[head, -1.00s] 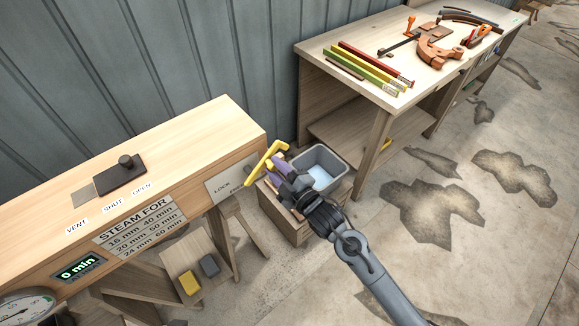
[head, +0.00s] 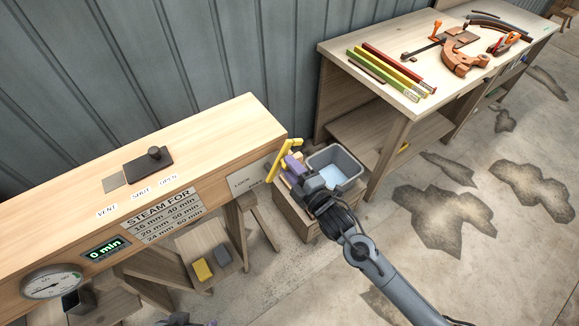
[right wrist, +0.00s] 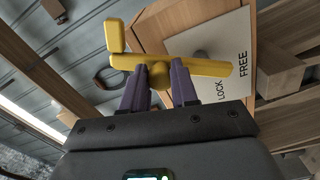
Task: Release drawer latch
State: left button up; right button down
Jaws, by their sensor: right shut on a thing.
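The latch is a yellow handle (head: 284,161) at the right end of the wooden steam box (head: 215,130). In the right wrist view the yellow handle (right wrist: 205,67) crosses in front of a pale plate (right wrist: 222,45) lettered LOCK and FREE, with one end bent up at the left. My right gripper (head: 291,167) is shut on the handle; its purple fingers (right wrist: 159,78) sit on either side of the round middle part. A purple tip at the bottom edge of the head view seems to be my left gripper (head: 180,319); its jaws are mostly cut off.
A crate with a grey bin (head: 336,165) stands just behind my right gripper. A workbench (head: 385,75) with coloured bars and clamps is at the back right. A stool (head: 205,245) holds yellow and grey blocks. Open concrete floor lies to the right.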

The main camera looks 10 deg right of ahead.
jog(key=c, duration=0.9)
grip_release()
jog(key=shift+a, duration=0.1)
jog(key=shift+o, duration=0.2)
jog(key=shift+s, duration=0.1)
jog(key=v, duration=1)
jog(key=shift+s+d+p, duration=0.2)
jog(key=shift+s+p, duration=0.1)
jog(key=shift+p, duration=0.05)
